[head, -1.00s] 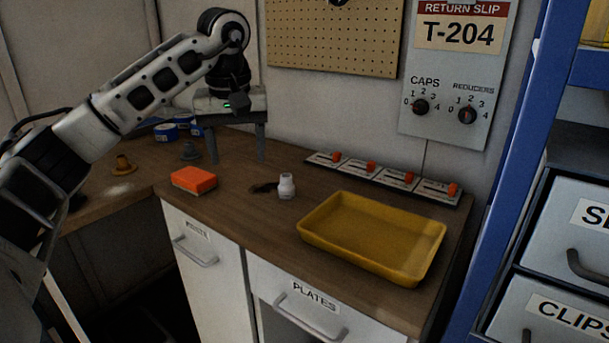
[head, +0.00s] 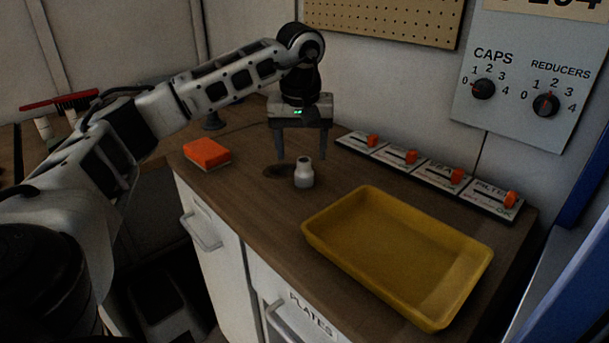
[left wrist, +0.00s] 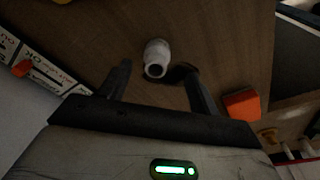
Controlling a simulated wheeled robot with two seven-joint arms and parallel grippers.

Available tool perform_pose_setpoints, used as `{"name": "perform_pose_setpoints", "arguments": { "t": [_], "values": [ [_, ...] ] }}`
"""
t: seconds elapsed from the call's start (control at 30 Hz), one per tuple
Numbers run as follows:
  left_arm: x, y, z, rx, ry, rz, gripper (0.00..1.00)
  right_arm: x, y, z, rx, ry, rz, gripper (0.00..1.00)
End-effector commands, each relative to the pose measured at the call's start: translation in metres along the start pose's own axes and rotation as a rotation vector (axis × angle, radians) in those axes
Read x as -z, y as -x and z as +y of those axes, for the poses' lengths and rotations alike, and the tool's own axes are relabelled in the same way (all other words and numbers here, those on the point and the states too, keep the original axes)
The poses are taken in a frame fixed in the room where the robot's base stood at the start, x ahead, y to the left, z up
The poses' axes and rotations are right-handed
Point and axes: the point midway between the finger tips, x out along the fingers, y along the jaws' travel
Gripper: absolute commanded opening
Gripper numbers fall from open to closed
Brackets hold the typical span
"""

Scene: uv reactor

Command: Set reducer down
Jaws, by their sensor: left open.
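The reducer (head: 304,174), a small white bottle-shaped piece with a narrower neck, stands upright on the brown wooden counter (head: 255,205), behind and left of the yellow tray. My left gripper (head: 301,158) points down just behind it, open, with nothing held. In the left wrist view the reducer (left wrist: 157,52) shows its round opening just past the gap between the two spread fingers (left wrist: 157,68). I cannot tell the exact height of the fingertips above the counter. My right gripper is out of view.
An empty yellow tray (head: 330,243) fills the counter's right front. An orange block (head: 207,153) lies at the left. A row of labelled plates with orange tabs (head: 411,157) runs along the wall. A panel with two dials (head: 520,85) hangs above. The counter's front middle is clear.

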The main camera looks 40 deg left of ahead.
Motion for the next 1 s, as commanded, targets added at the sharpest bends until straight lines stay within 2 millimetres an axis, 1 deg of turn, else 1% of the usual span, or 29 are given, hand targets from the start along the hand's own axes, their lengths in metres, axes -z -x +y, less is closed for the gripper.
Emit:
{"name": "perform_pose_setpoints", "arguments": {
  "t": [0.03,0.2,0.4,0.5,0.6,0.8,0.87,0.9,0.97,1.0],
  "values": [
    [0.0,-0.005,-0.001,0.002,0.0,-0.001,0.63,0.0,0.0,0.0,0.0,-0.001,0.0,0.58],
    [0.0,-0.015,0.0,0.002,0.0,-0.002,0.63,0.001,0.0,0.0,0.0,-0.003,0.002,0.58],
    [0.001,-0.045,0.004,0.002,0.0,-0.003,0.63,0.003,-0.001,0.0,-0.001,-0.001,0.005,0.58],
    [0.001,-0.056,0.004,0.001,0.001,-0.001,0.63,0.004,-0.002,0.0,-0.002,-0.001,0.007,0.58],
    [0.001,-0.06,0.003,0.0,0.001,0.0,0.63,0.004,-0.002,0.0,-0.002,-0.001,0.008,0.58],
    [0.001,-0.06,0.004,0.0,0.001,0.0,0.63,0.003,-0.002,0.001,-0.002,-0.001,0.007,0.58],
    [0.001,-0.06,0.004,0.0,0.001,0.0,0.46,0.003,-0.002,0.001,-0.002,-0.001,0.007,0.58],
    [0.001,-0.06,0.004,0.0,0.001,0.0,0.35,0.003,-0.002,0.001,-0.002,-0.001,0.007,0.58],
    [0.001,-0.06,0.004,0.0,0.001,0.0,0.18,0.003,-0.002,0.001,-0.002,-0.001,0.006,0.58],
    [0.001,-0.06,0.004,0.0,0.001,0.0,0.15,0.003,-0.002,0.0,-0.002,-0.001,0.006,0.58]
  ]
}}
